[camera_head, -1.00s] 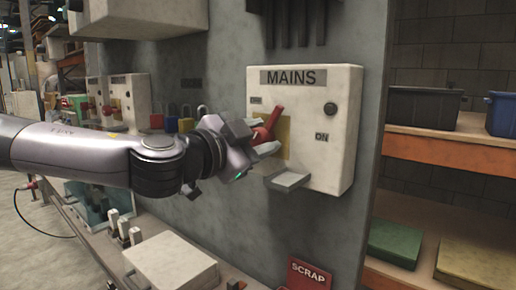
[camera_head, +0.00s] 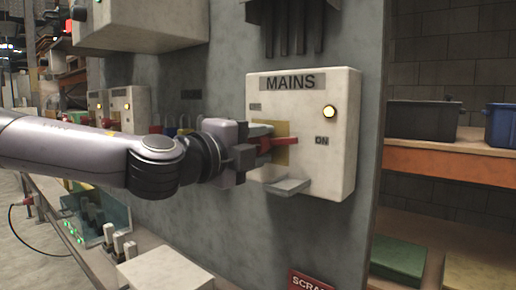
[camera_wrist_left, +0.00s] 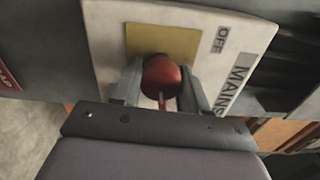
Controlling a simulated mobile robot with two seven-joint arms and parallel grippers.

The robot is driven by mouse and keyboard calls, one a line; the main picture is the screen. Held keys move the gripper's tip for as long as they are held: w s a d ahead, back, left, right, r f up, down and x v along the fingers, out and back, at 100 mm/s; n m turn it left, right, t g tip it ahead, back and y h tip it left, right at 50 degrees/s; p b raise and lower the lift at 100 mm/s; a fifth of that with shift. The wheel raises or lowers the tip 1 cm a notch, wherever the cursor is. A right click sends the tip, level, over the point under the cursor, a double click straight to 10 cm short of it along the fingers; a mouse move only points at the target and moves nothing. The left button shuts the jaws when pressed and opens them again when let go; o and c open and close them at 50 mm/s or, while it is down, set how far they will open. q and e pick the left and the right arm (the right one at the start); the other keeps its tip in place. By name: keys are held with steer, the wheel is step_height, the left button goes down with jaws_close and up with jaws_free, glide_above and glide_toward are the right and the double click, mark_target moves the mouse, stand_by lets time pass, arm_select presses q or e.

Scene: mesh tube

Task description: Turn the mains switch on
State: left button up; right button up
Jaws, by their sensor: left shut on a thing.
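The mains box (camera_head: 340,150) is a pale box on the grey wall, labelled MAINS at its top. Its red switch handle (camera_head: 291,141) lies about level across the yellow plate (camera_head: 282,160), its tip toward the ON label (camera_head: 321,141). My left gripper (camera_head: 264,143) is at the box's left side, shut on the handle. In the left wrist view its fingers stand on either side of the red handle (camera_wrist_left: 161,78), and the OFF label (camera_wrist_left: 222,38) shows. My right gripper is not in view.
Several padlocks (camera_head: 170,131) hang left of my gripper. A bench with a pale box (camera_head: 165,268) is below. Shelves with dark and blue bins (camera_head: 503,124) stand at the right.

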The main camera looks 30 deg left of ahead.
arm_select(q)
steer(key=shift+m, duration=1)
steer(key=shift+f, duration=0.1)
steer(key=o, duration=1)
steer(key=shift+d, duration=0.1)
steer(key=shift+s, duration=0.1)
steer(key=shift+s+a, duration=0.2)
steer(key=shift+s, duration=1.55)
steer(key=shift+s+a, duration=0.15)
steer(key=shift+s, duration=1.6)
